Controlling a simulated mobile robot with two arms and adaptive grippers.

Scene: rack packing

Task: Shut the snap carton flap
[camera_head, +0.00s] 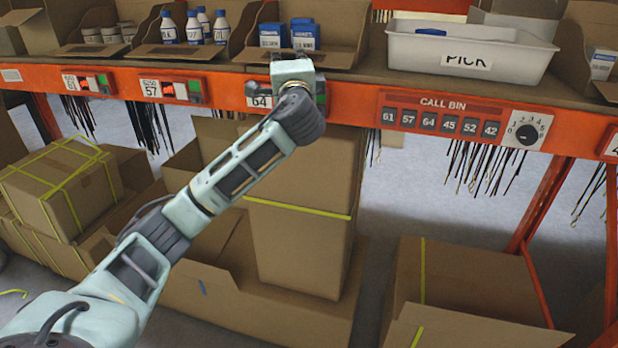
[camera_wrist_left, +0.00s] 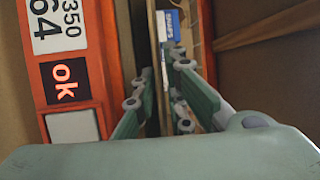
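The snap carton (camera_head: 344,28) stands open on the shelf, with blue-and-white boxes (camera_head: 271,36) inside. Its low front cardboard flap (camera_head: 249,56) shows left of my wrist; the rest of the front is largely hidden. In the left wrist view a blue box (camera_wrist_left: 173,28) shows beyond the fingers, beside a thin brown cardboard edge (camera_wrist_left: 155,50). My left gripper (camera_wrist_left: 161,78) has its fingers spread, one on each side of that edge's line. I cannot tell whether they touch it. In the head view my left gripper (camera_head: 300,48) is at the carton's front. My right gripper is out of view.
The orange shelf rail (camera_head: 350,105) with bin labels runs just below the gripper. A white PICK tote (camera_head: 470,50) stands to the right, and a carton of bottles (camera_head: 150,50) to the left. A tall carton (camera_head: 300,245) stands below my arm among open boxes.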

